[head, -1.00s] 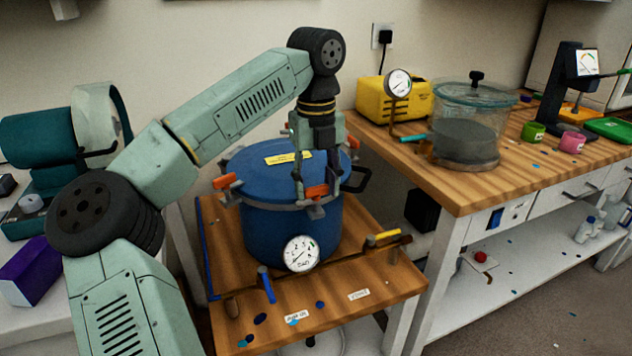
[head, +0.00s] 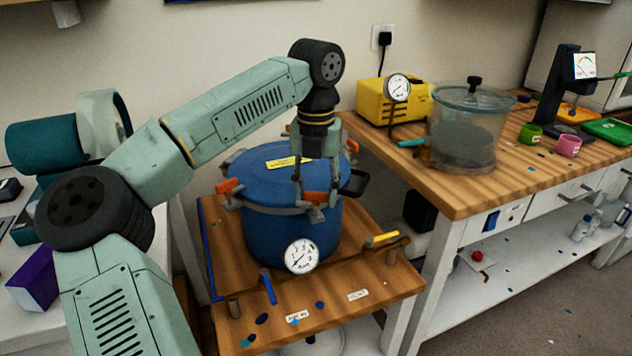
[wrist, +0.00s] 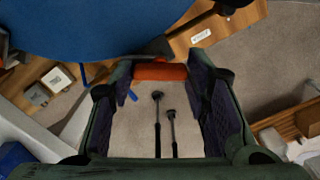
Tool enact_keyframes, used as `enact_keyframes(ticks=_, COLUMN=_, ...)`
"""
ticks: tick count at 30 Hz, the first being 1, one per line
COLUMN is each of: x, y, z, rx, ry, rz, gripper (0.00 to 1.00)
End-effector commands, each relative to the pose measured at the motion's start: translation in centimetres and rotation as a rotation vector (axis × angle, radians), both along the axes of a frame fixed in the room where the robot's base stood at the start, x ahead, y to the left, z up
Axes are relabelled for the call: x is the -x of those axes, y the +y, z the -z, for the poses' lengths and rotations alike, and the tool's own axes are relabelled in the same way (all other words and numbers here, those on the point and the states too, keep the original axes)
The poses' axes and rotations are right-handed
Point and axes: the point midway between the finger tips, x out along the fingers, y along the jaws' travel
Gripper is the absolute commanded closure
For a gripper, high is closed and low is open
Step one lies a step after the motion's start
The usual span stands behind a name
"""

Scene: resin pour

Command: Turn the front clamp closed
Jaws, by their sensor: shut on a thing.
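A blue pressure pot (head: 262,232) with a blue lid (head: 255,172) and a yellow label stands on a low wooden stand. The front clamp (head: 315,197) has an orange handle at the lid's front right rim. My gripper (head: 317,190) points down over that rim, with its fingers on either side of the handle. In the wrist view the orange handle (wrist: 160,72) spans between the fingertips, next to the blue lid edge. My gripper is shut on it. The fingers partly hide the clamp in the head view. Another orange clamp (head: 228,187) sits at the left rim.
A round gauge (head: 301,256) is on the pot's front. Blue and yellow valve handles (head: 383,238) stand on the wooden stand (head: 345,310). The workbench (head: 460,190) at right holds a glass chamber (head: 465,130) and a yellow pump (head: 405,103).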

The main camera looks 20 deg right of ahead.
Motion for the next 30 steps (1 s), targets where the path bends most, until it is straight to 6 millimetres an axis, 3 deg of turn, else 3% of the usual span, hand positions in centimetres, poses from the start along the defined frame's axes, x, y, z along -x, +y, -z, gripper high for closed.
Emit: enact_keyframes(ticks=30, x=-0.09, y=-0.06, z=-0.18, rx=0.002, ry=-0.004, rz=0.896, gripper=0.85)
